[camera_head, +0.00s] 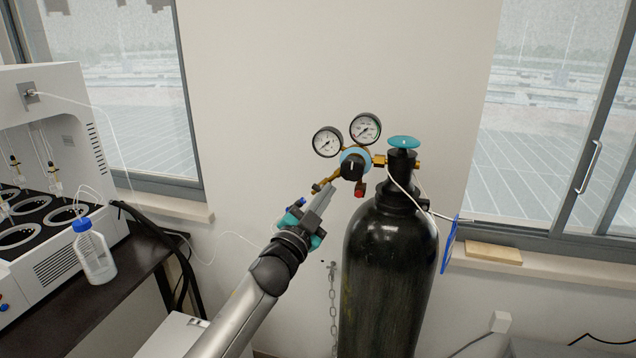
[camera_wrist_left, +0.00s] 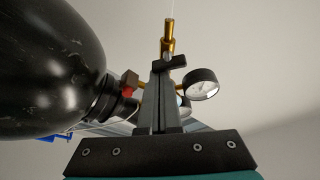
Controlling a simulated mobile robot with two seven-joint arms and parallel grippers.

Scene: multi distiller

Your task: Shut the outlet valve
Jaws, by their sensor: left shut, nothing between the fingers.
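A black gas cylinder (camera_head: 388,270) stands upright with a brass regulator on top. The regulator has a black knob (camera_head: 353,167) and two round gauges (camera_head: 347,135). The brass outlet with its small valve (camera_head: 318,187) points down and left from the regulator. It shows at the top of the left wrist view (camera_wrist_left: 168,40). My left gripper (camera_head: 331,188) is shut and empty, its fingertips close beside the outlet below the regulator. In the wrist view my fingers (camera_wrist_left: 159,72) overlap the fittings, so contact and the valve handle's exact position cannot be told. My right gripper is out of view.
A teal handwheel (camera_head: 403,142) tops the cylinder, with a red fitting (camera_head: 360,189) under the regulator. At left, a white distiller (camera_head: 75,120) and a blue-capped bottle (camera_head: 93,252) stand on a dark bench (camera_head: 125,290). A chain (camera_head: 333,310) hangs beside the cylinder.

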